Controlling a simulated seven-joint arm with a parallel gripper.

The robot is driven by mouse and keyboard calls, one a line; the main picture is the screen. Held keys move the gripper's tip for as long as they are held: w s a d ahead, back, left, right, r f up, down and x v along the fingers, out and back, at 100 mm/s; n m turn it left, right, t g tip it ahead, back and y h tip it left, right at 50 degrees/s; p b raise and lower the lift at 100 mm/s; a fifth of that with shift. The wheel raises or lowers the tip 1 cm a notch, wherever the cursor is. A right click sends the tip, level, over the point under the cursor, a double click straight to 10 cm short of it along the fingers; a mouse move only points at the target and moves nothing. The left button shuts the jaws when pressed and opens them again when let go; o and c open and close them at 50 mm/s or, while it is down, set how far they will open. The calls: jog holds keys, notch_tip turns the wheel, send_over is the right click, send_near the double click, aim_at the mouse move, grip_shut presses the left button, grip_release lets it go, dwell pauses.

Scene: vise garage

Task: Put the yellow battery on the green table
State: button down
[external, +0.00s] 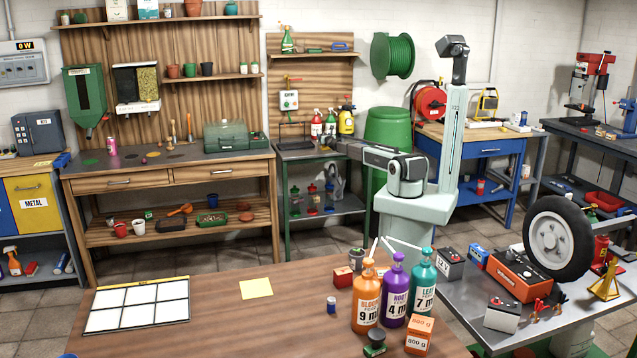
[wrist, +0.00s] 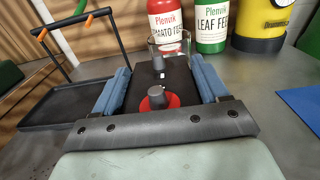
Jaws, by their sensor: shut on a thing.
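My gripper (wrist: 158,72) is shut on a battery (wrist: 150,82) with a black top, grey terminal posts and a red ring around the nearer post. Its sides are mostly hidden between the blue fingers, so no yellow shows. In the external view my arm reaches left, with the gripper (external: 329,144) over the green-framed table (external: 296,156) at the back. The battery cannot be made out there. The table's grey top (wrist: 262,88) lies below and around the battery in the wrist view. I cannot tell whether the battery touches it.
A black tray with a handle frame (wrist: 52,112) stands left of the battery. A glass (wrist: 172,43), red bottle (wrist: 167,20), green bottle (wrist: 212,28) and yellow container (wrist: 262,28) stand beyond it. A blue sheet (wrist: 302,103) lies right. Grey tabletop between is clear.

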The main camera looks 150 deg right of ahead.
jog(key=shift+r, duration=0.25)
jog(key=shift+r, duration=1.45)
jog(key=shift+w+a+r, duration=0.15)
jog(key=shift+a+r, duration=0.05)
jog(key=v, duration=1.7)
jog(key=shift+w+a, duration=0.2)
